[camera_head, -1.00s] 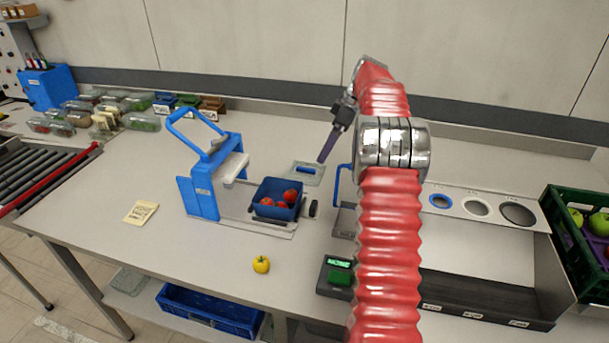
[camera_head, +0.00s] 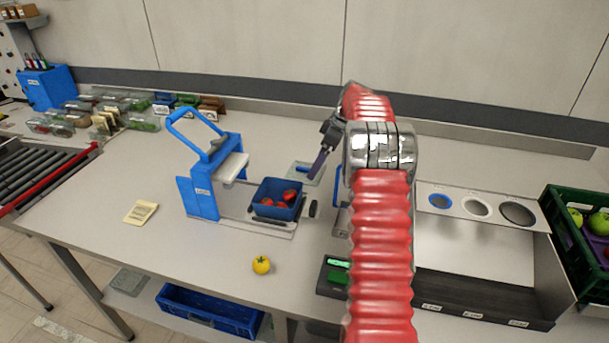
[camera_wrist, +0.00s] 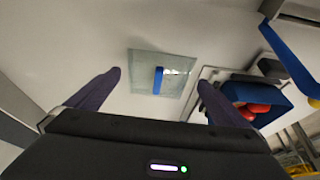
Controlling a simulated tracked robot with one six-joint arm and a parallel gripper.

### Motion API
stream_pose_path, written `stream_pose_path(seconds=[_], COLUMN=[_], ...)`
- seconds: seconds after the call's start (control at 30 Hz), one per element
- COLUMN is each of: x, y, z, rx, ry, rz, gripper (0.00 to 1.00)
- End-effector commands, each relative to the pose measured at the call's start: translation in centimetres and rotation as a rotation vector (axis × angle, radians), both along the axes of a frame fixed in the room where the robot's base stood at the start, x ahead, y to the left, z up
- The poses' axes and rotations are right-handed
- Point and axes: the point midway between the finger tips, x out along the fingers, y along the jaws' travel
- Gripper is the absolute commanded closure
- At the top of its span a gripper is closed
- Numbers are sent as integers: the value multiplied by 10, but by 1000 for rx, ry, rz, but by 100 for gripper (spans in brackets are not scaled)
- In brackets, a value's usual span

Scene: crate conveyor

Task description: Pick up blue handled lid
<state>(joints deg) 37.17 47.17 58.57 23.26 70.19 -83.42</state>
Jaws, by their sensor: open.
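The lid (camera_wrist: 176,72) is a clear, square, flat plate with a blue bar handle (camera_wrist: 158,80) across its middle. It lies on the table beyond my fingertips in the wrist view. In the head view the lid (camera_head: 316,168) lies behind the blue tray, partly hidden by my gripper (camera_head: 318,172). In the wrist view my gripper (camera_wrist: 158,78) is open and empty, its two dark purple fingers wide apart with the handle between their lines. The fingers appear above the lid and not touching it.
A blue tray of tomatoes (camera_head: 268,211) sits in a blue-handled press (camera_head: 205,190) close to the lid. A yellow apple (camera_head: 261,265) and a green-display scale (camera_head: 333,276) are nearer the front. The table behind the lid is clear.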

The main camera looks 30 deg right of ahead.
Motion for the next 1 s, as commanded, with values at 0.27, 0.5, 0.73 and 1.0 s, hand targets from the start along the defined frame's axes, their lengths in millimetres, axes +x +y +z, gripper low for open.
stream_pose_path(seconds=[0.27,0.5,0.73,1.0], x=[11,14,14,14], y=[8,10,10,10], z=[-33,-38,-38,-38], rx=[1,0,0,0], ry=[1,0,0,0], rz=[1,0,1,1], gripper=[0,0,0,8])
